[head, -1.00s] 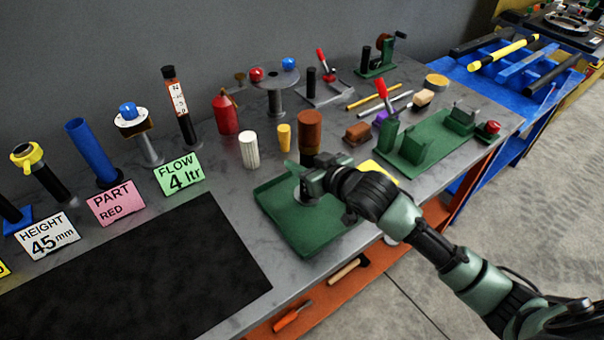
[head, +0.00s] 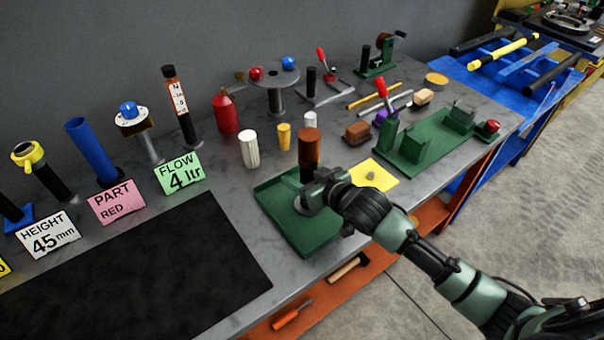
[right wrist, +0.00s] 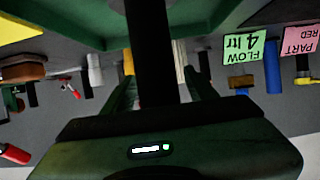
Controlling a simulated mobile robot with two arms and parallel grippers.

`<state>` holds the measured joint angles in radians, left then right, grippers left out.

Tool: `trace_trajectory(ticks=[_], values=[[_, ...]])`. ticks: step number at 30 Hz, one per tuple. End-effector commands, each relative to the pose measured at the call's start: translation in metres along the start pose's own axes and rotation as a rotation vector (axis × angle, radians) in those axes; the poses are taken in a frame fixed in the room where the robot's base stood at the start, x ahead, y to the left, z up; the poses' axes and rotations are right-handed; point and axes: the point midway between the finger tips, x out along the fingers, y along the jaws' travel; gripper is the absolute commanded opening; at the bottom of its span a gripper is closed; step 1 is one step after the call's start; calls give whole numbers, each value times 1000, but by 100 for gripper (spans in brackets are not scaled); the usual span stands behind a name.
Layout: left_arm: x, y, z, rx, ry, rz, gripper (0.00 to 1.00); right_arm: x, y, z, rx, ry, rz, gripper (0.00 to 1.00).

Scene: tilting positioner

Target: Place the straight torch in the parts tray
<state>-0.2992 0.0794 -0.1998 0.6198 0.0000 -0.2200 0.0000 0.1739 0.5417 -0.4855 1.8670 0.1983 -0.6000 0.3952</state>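The straight torch (head: 309,148) is upright in the head view, with a brown upper part and a darker part below. My right gripper (head: 312,196) is around its lower part. In the right wrist view its black shaft (right wrist: 152,45) runs between the two fingers (right wrist: 160,88); a narrow gap seems to show on one side. The green parts tray (head: 290,225) lies directly beneath. A grey round shape shows under the gripper; I cannot tell whether the torch touches the tray floor. My left gripper is out of view.
A white cylinder (head: 249,149) and a yellow one (head: 284,137) stand behind the tray. A yellow pad (head: 375,175) and a green fixture (head: 430,145) are to its right. A black mat (head: 130,270) lies left of it.

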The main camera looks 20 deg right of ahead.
Motion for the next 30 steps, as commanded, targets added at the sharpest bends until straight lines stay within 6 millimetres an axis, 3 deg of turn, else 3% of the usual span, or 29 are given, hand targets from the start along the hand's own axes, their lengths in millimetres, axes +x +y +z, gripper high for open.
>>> trace_trajectory(ticks=[11,24,30], values=[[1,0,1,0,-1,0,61,-10,0,-2,0,1,0,58],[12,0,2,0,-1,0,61,-98,0,-1,-3,-1,-1,58],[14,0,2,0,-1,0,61,-118,0,-2,0,-1,0,58]])
